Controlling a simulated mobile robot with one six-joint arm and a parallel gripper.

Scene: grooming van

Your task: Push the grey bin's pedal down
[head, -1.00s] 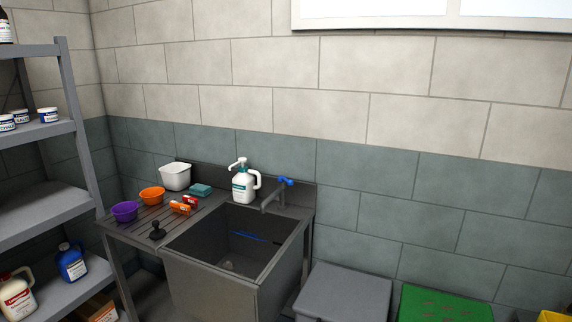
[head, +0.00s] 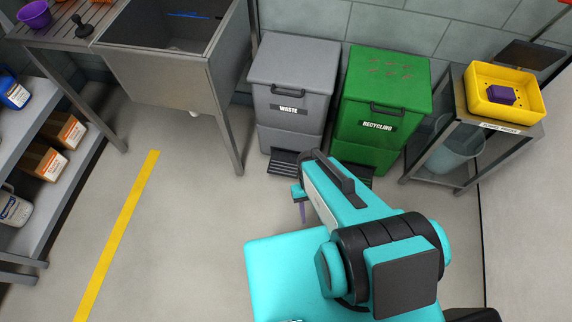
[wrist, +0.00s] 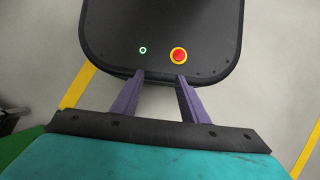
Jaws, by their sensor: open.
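The grey bin (head: 293,82), labelled WASTE, stands against the back wall with its lid shut. Its black pedal (head: 283,163) sticks out at the floor in front and shows mostly uncovered in the head view. In the head view my gripper (head: 304,220) shows only in part, with purple fingers just below and right of the pedal, largely hidden by my arm. I cannot tell its height, but no touch on the pedal shows. In the wrist view my gripper (wrist: 160,76) is open with nothing between its fingers. Neither bin nor pedal is clearly seen there.
A green RECYCLING bin (head: 379,105) stands close on the right, its pedal partly behind my arm. A metal sink (head: 165,80) with legs is on the left. A side table with a yellow tray (head: 505,110) is at right. Floor left of my arm is clear.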

